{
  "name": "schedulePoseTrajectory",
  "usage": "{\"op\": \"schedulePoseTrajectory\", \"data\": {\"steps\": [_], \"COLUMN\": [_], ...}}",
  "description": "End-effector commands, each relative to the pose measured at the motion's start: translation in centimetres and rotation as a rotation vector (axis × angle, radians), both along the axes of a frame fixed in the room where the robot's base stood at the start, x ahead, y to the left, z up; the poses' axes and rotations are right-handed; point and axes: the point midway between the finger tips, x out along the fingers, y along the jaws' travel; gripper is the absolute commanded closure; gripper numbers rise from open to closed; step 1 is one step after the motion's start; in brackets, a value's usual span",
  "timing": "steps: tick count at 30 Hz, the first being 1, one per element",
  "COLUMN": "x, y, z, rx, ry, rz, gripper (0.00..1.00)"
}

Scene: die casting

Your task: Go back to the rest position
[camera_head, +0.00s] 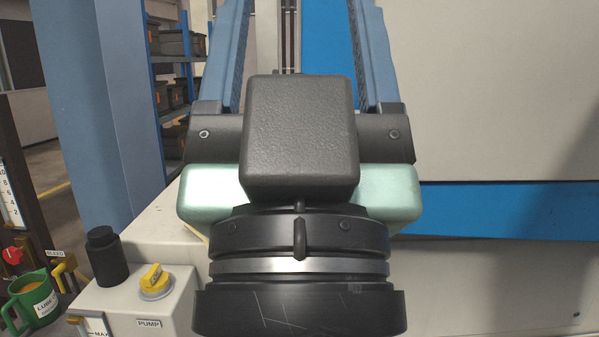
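My gripper (298,40) fills the middle of the head view and points away from me. Its two blue fingers stand wide apart and run up to the top edge, where their tips are cut off. I see nothing held between them, only the background. The black wrist and the pale green gripper body lie below the fingers and hide what is behind them.
A pump unit (180,310) with a black cap (106,256) and yellow knob (155,281) stands lower left. A green mug (36,301) is beside it. A blue column (100,110) and bin shelves (175,60) are behind. A pale, blue-banded machine panel (490,90) fills the right.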

Motion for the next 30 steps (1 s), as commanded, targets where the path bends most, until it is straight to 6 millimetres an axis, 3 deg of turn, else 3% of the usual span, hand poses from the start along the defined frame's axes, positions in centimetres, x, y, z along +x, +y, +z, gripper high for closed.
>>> {"op": "schedulePoseTrajectory", "data": {"steps": [1,18,24,30], "x": [0.0,0.0,0.0,0.0], "y": [0.0,0.0,0.1,0.1], "z": [3.3,20.5,24.0,24.6], "rx": [0.0,-0.001,-0.001,-0.001], "ry": [0.0,0.001,0.001,0.001], "rz": [0.0,0.001,0.001,0.001], "gripper": [0.3,0.3,0.3,0.3]}}
